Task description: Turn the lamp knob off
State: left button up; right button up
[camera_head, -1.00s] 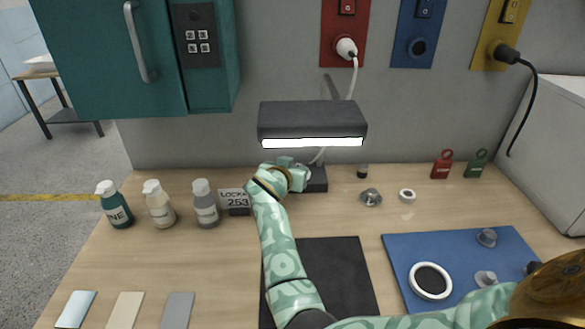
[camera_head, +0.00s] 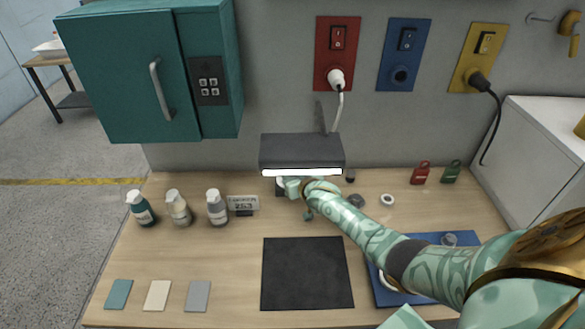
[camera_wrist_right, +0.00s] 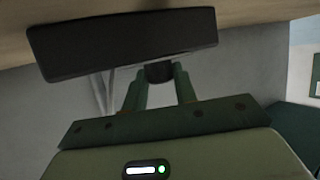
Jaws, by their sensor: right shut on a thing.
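The lamp has a dark grey head (camera_head: 300,150) with a lit white strip along its lower edge in the head view. The fingers are shut on the knob. My left gripper is not in view.
Several bottles (camera_head: 179,208) and a number sign (camera_head: 243,203) stand left of the lamp. A black mat (camera_head: 306,274) lies in front, bare. A white plug (camera_head: 336,79) sits in the red wall socket. A blue mat (camera_head: 386,290) lies under my right arm.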

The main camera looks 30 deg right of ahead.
jog(key=shift+d+f+n+y+b, duration=0.1)
jog(key=shift+d+n+y+b, duration=0.35)
jog(key=shift+n+y, duration=0.45)
jog(key=n+y+b, duration=0.1)
jog(key=y+b, duration=0.1)
jog(key=n+y+b, duration=0.2)
jog(key=b, duration=0.1)
jog(key=shift+w+d+f+n+g, duration=0.1)
jog(key=shift+w+n+g, duration=0.05)
jog(key=shift+n+g, duration=0.15)
jog(key=shift+n+g+y+b, duration=0.3)
jog(key=shift+n+y+b, duration=0.3)
jog(key=shift+y+b, duration=0.45)
jog(key=shift+r+n+b, duration=0.25)
jog(key=shift+n+b, duration=0.05)
jog(key=shift+b, duration=0.15)
jog(key=shift+y, duration=0.25)
jog(key=shift+r, duration=0.1)
jog(key=o, duration=0.9)
jog(key=shift+o, duration=0.4)
jog(key=shift+w, duration=0.1)
